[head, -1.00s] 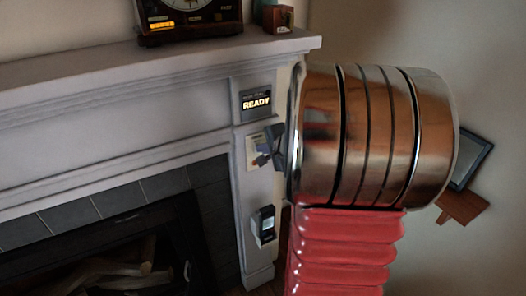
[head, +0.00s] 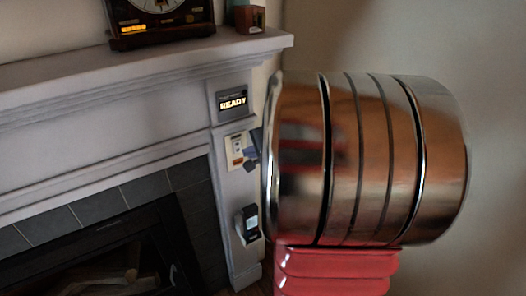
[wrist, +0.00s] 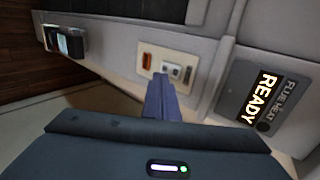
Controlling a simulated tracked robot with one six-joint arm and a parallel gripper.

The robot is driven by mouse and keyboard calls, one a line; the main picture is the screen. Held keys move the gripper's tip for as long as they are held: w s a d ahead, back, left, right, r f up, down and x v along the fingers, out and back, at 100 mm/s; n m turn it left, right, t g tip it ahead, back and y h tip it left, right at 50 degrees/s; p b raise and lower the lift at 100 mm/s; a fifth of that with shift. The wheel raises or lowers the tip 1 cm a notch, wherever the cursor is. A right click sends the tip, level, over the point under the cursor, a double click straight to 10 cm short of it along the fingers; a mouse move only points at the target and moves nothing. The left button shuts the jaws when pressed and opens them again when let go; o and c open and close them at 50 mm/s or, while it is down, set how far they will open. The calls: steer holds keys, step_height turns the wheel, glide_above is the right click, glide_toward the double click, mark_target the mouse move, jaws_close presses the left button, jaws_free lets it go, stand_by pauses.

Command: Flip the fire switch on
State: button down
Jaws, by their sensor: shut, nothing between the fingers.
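A cream switch plate (head: 237,150) is on the fireplace's right pillar, below a dark sign reading READY (head: 233,102). The plate also shows in the wrist view (wrist: 179,63), with an orange-brown patch on its left and grey parts on its right. My gripper (head: 252,158) is at the plate's lower right in the head view, partly hidden behind my arm. In the wrist view my gripper (wrist: 161,82) is shut and empty, its blue-grey fingertips overlapping the plate's lower edge. I cannot tell whether they touch it. The switch position is too small to tell.
A dark device in a white holder (head: 247,224) is lower on the pillar and shows in the wrist view (wrist: 70,42). The mantel shelf (head: 150,62) juts out above, with a clock (head: 160,20) on it. The firebox (head: 95,262) holds logs, with no flame visible.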

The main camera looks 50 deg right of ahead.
steer(key=v, duration=0.9)
steer(key=shift+a, duration=0.1)
steer(key=shift+s+f, duration=0.2)
steer(key=shift+f, duration=0.4)
steer(key=shift+w+f, duration=0.1)
glide_toward(238, 151)
steer(key=w+f, duration=0.3)
steer(key=shift+w+d+f, duration=0.2)
steer(key=shift+w+d, duration=0.4)
steer(key=shift+w, duration=0.25)
